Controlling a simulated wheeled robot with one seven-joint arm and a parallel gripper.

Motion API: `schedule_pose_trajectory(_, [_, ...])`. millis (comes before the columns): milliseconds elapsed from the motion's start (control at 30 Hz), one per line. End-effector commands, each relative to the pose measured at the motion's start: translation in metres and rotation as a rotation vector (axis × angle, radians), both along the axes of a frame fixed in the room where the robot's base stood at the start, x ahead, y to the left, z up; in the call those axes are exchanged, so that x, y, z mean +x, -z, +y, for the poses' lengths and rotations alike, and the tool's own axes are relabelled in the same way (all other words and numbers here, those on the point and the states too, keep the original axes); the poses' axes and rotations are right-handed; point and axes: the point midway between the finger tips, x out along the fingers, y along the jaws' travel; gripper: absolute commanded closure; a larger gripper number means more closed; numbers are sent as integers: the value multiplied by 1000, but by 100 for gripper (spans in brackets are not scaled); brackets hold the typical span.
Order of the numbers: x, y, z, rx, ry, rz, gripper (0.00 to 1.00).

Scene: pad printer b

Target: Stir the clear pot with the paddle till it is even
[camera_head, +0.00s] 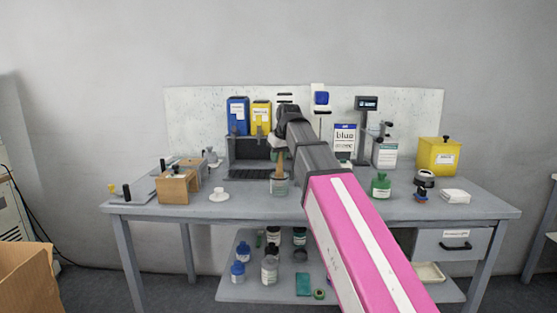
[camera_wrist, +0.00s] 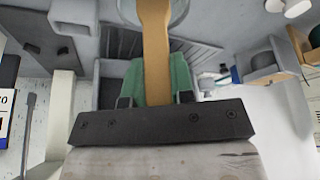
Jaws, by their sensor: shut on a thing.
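The clear pot (camera_head: 279,188) stands on the table, left of the middle in the head view. The wooden paddle (camera_head: 279,172) runs upright down into it. My gripper (camera_wrist: 157,88) is shut on the paddle's handle, its green finger pads on either side in the wrist view. The paddle (camera_wrist: 154,35) reaches from the pads to the pot's round rim (camera_wrist: 184,14), which is cut off by the top edge. The paddle's lower end and the pot's contents are too small to tell. My arm hides part of the table behind it.
A white cup on a saucer (camera_head: 219,194) and a wooden box (camera_head: 177,186) stand left of the pot. A green bottle (camera_head: 381,186), white cloths (camera_head: 455,196) and a yellow container (camera_head: 438,156) are to the right. A dark hooded bay (camera_head: 249,156) is behind.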

Motion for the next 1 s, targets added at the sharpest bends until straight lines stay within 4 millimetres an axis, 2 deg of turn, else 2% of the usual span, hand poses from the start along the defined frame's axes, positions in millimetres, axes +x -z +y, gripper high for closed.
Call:
schedule_pose_trajectory(800, [1,-57,0,0,0,0,100])
schedule_pose_trajectory(1000, [0,-64,0,-1,0,1,100])
